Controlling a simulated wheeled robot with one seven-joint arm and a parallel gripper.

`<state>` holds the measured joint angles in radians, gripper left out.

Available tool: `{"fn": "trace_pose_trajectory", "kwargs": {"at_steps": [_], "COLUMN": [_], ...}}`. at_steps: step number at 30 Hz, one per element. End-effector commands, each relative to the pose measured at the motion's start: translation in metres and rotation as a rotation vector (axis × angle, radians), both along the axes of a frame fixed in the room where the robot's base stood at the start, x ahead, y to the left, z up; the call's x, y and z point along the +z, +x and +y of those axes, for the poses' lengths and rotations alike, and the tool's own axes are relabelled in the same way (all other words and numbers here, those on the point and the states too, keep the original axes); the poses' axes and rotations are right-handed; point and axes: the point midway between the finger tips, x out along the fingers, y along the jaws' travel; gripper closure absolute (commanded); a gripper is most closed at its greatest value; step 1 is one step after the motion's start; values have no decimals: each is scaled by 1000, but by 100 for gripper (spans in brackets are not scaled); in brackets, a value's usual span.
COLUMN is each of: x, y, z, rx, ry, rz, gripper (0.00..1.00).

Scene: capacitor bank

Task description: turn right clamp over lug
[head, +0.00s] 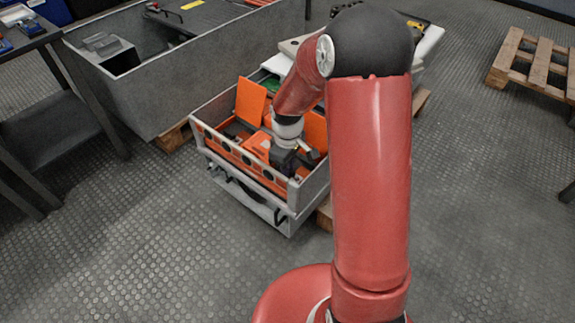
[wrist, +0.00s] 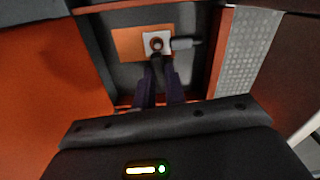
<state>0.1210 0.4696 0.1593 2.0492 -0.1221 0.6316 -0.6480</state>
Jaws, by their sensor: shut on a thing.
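My gripper (wrist: 162,82) points down into the capacitor bank box (head: 308,190), and its two dark fingers are shut on a narrow dark piece, which looks like the right clamp (wrist: 158,67). The clamp's far end reaches toward a pale square plate with a dark ring, which looks like the lug (wrist: 148,50). A grey cylinder (wrist: 186,43) joins the plate's right side. The plate lies on an orange block (wrist: 126,43). The fingers partly hide the clamp. In the head view my wrist hides the clamp and lug.
Orange walls stand close on both sides of my gripper, including an upright orange panel (head: 250,102) at the box's left. A large grey bin (head: 190,70) stands behind left. A wooden pallet (head: 535,62) lies far right. The floor in front is clear.

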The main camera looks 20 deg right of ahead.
Motion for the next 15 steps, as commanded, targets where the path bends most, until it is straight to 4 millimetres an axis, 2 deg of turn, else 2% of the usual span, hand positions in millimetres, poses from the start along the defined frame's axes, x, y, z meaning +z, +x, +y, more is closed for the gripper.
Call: {"fn": "trace_pose_trajectory", "kwargs": {"at_steps": [6,15], "x": [1,1], "y": [0,1], "z": [0,0], "rx": [-101,-153], "ry": [0,0], "rz": [-1,-1], "gripper": [100,100]}}
